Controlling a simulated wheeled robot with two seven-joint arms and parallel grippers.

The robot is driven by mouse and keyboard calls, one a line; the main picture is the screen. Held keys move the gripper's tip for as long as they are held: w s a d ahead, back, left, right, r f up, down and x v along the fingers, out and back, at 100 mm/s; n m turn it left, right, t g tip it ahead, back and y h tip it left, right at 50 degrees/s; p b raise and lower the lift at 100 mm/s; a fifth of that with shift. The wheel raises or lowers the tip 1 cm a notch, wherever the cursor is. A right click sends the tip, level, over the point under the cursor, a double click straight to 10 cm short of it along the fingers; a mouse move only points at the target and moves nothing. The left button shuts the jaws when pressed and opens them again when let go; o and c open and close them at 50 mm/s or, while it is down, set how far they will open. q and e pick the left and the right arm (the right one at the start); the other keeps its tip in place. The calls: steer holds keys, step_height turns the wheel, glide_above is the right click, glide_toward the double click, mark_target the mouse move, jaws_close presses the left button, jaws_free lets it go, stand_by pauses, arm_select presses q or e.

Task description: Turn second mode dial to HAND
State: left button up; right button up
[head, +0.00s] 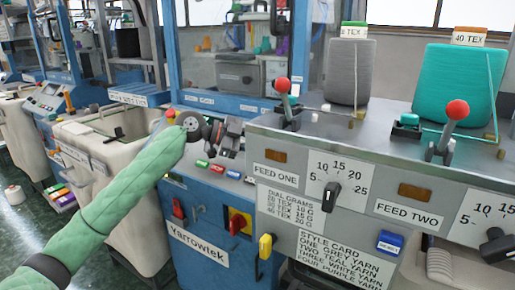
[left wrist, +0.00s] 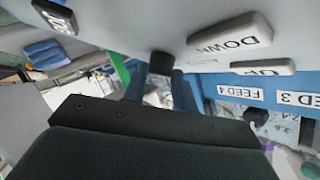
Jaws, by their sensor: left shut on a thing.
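My left gripper (head: 233,139) is over the blue machine's control panel, left of the grey feed panel. In the left wrist view it is shut on a small dark knob (left wrist: 161,62) on a pale panel. This may be a mode dial, but no HAND marking can be read, so I cannot tell which dial it is or its setting. The gripper covers part of the panel in the head view. White tiles reading DOWN (left wrist: 230,40) and UP (left wrist: 262,67) stand near the knob. My right gripper is in neither view.
Below the gripper are several coloured buttons (head: 217,169), a red switch (head: 178,209) and a yellow-and-red switch (head: 240,222). To the right, the FEED ONE dial (head: 331,196), a red-topped lever (head: 287,104) and yarn cones (head: 350,72) crowd the grey unit.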

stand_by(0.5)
arm_select(q)
steer(key=o, duration=1)
steer(key=shift+c, duration=0.2)
steer(key=w+v, duration=0.1)
steer(key=v, duration=0.6)
steer(key=shift+s+a+r, duration=0.15)
steer(key=shift+s+a, duration=0.15)
steer(key=shift+s, duration=0.15)
